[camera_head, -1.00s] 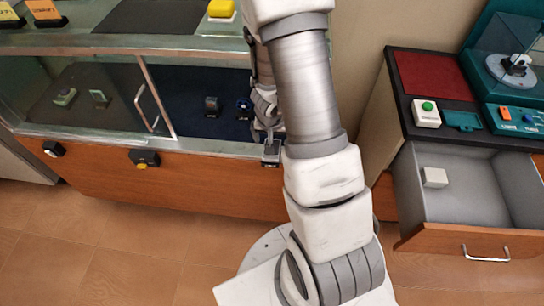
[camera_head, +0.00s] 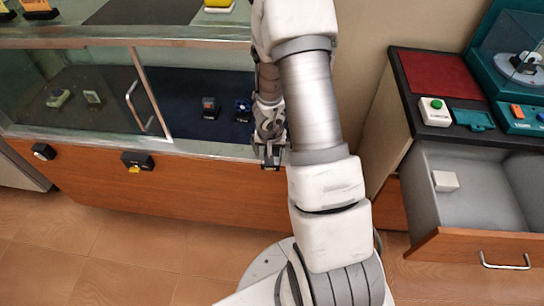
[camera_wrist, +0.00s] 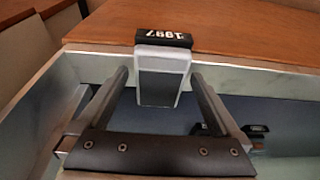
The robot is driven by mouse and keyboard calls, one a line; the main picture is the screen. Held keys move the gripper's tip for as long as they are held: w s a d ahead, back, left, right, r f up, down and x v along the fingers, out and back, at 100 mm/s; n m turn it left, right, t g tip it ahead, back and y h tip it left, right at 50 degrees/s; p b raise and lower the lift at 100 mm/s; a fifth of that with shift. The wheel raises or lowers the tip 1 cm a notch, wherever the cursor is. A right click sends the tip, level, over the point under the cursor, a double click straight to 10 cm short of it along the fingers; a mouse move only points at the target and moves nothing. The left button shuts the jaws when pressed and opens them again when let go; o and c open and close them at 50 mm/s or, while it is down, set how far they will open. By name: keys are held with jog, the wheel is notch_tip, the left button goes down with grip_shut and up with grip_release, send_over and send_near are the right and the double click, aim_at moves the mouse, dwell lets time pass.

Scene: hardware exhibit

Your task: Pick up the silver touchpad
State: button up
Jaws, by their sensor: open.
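The silver touchpad (camera_wrist: 163,76), a grey-faced pad with a light silver frame, shows in the wrist view at the near edge of the display case. My gripper (camera_wrist: 160,77) is open, with one finger on each side of the touchpad. A gap shows between the pad and each finger, so I see no grip on it. In the head view my gripper (camera_head: 270,155) hangs at the case's front rim, right of the glass door. I cannot make out the touchpad in that view; my arm and gripper cover that spot.
A black "1997" label (camera_wrist: 163,38) is on the case front beside the pad. Small dark devices (camera_head: 210,107) stand on the blue case floor left of my gripper. The sliding glass door (camera_head: 75,95) covers the left side. An open drawer (camera_head: 470,238) holding a white block (camera_head: 445,181) juts out at right.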

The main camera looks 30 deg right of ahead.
jog(key=c, duration=1.4)
jog(key=shift+r, duration=0.1)
